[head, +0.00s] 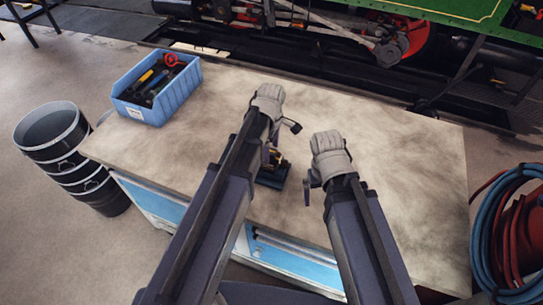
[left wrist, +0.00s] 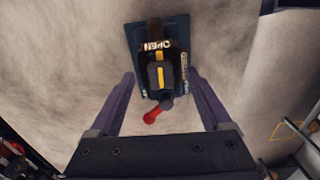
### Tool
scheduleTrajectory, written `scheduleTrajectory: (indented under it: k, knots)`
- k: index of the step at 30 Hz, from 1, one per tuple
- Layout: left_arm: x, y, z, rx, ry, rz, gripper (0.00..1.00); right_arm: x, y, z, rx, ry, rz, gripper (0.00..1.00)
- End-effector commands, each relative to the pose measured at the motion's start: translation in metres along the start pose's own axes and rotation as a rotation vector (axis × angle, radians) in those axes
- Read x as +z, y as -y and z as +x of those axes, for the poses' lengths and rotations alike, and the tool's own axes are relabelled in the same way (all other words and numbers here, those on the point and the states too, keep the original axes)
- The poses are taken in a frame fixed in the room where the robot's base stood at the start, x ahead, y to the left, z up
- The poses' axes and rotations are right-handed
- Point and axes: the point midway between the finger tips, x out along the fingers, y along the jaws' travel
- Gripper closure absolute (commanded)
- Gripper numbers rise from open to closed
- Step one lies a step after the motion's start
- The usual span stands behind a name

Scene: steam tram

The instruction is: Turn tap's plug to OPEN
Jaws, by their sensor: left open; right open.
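The tap (left wrist: 146,77) stands on a dark blue-green base plate (left wrist: 178,28) in the left wrist view. Its dark plug has a yellow stripe (left wrist: 160,76) running up and down the picture. A white label reading OPEN, upside down, lies above the plug; a smaller label on the right is unreadable. A red-ended lever (left wrist: 152,116) points down-left. My left gripper (left wrist: 162,80) is open, its fingers on either side of the tap, with gaps showing. In the head view, my left arm partly hides the tap (head: 272,160). My right gripper (head: 309,188) is open, to its right; its fingertips are mostly hidden.
The worktop (head: 395,150) is largely clear on the right. A blue bin (head: 150,112) of tools stands at its back left. Black buckets (head: 55,145) stand on the floor left, and hose reels (head: 510,240) at the right. Machinery (head: 390,45) lies beyond the back edge.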

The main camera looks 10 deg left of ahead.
Motion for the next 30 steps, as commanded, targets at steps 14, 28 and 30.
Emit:
scheduleTrajectory:
  k: [14,28,30]
  knots:
    - [0.0,0.0,-0.021,0.0,0.0,0.0,0.18,0.001,-0.002,-0.021,0.0,0.0,0.0,0.0]
    - [0.0,0.0,-0.051,0.0,0.0,0.0,0.18,0.003,-0.005,-0.05,0.0,0.0,0.0,0.0]
    - [0.0,0.0,-0.051,0.0,0.0,0.0,0.18,0.003,-0.005,-0.051,0.0,0.0,0.0,0.0]
